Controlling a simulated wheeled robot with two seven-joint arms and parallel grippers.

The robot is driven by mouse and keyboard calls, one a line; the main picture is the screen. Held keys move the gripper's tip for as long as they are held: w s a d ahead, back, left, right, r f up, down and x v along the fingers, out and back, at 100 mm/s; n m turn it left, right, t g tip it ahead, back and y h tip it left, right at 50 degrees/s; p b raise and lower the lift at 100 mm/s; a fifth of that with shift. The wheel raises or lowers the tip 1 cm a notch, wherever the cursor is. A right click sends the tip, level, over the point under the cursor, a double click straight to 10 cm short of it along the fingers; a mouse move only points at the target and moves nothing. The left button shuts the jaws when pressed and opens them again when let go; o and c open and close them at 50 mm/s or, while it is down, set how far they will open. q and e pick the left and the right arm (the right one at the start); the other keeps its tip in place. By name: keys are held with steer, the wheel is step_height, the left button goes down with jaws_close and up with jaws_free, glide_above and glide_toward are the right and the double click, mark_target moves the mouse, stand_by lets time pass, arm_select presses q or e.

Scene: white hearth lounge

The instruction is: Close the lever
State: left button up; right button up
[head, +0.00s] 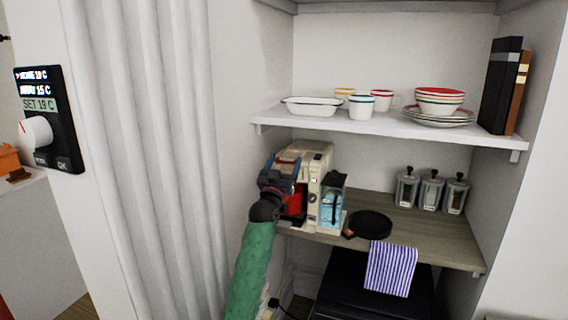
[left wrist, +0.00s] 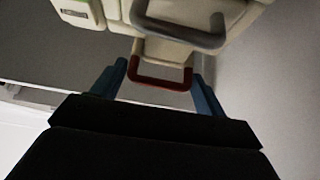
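A cream coffee machine (head: 319,160) stands on the left of the wooden lower shelf. My left gripper (head: 279,174) is in front of its upper left side and covers part of it. In the left wrist view, the two blue fingers of my left gripper (left wrist: 160,88) are spread apart. A red-edged U-shaped bar (left wrist: 160,85) on the machine lies between them, with no clear contact. A grey U-shaped handle (left wrist: 180,36) shows beyond it on the cream body. I cannot tell for sure which of these is the lever. My right gripper is not in view.
A red object (head: 293,204) sits at the machine's front, partly behind my arm. A black pan (head: 371,225), a striped cloth (head: 391,270) and grey canisters (head: 430,190) are to the right. The white upper shelf (head: 385,129) with dishes hangs above.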

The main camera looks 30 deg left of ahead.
arm_select(q)
steer(key=b+v, duration=0.1)
steer(key=v, duration=0.6)
steer(key=shift+s+f, duration=0.25)
steer(key=shift+f, duration=0.05)
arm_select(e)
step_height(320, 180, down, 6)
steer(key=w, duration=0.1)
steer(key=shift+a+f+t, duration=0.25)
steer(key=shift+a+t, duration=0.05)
arm_select(q)
steer(key=shift+d, duration=0.1)
